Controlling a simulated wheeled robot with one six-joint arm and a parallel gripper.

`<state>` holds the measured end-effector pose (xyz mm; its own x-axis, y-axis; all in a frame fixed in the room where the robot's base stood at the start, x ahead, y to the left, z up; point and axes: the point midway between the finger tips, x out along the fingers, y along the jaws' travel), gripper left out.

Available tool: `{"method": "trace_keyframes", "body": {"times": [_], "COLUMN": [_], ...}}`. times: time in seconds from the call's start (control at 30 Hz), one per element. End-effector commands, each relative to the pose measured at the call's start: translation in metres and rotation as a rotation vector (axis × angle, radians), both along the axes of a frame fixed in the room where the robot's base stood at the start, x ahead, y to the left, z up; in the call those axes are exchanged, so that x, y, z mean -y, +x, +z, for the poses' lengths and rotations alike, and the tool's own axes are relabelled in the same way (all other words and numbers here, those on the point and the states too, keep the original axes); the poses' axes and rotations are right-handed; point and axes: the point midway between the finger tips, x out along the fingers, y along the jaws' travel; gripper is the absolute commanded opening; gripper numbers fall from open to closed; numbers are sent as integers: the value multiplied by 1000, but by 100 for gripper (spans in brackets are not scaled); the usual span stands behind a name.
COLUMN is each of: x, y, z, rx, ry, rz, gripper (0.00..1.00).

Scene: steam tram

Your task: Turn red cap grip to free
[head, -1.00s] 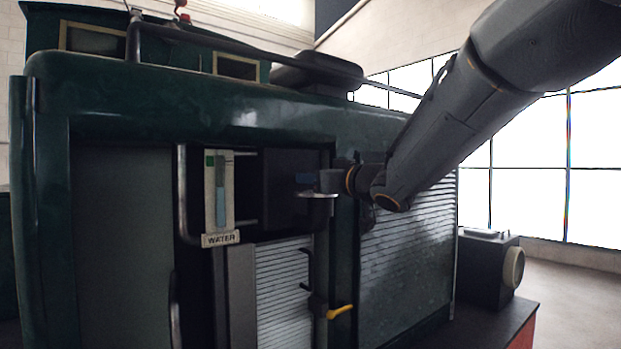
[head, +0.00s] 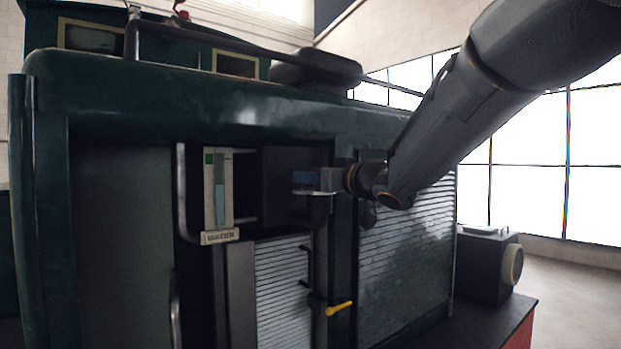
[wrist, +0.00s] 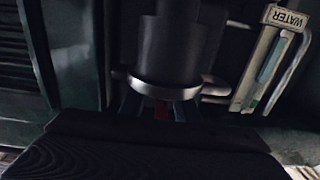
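A small red piece (wrist: 160,110), which may be the red cap grip, shows in the wrist view just below the bright metal band (wrist: 163,90) of a dark cylinder (wrist: 180,45). My gripper (wrist: 158,112) is at it, with fingertips showing on either side of the red piece. Whether they touch it is too dark to tell. In the head view my gripper (head: 306,182) reaches left from the arm, at the dark cup-shaped fitting (head: 319,208) beside the cab opening. No red grip can be made out there.
A gauge with a WATER plate (head: 220,237) stands left of my gripper; it also shows upside down in the wrist view (wrist: 285,18). A yellow-handled lever (head: 339,308) sits below. A dark vertical post (head: 342,260) and slatted panels are close by.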

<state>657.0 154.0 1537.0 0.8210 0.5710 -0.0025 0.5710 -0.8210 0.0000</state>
Motion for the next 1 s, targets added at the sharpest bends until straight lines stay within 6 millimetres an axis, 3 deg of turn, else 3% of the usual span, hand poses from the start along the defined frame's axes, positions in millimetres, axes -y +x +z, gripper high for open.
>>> {"method": "trace_keyframes", "body": {"times": [0.23,0.7,1.0], "x": [6,42,44], "y": [-8,-59,-64], "z": [1,0,0], "rx": [2,1,0], "ry": [2,0,0], "rz": [-1,-1,1], "gripper": [29,29,29]}}
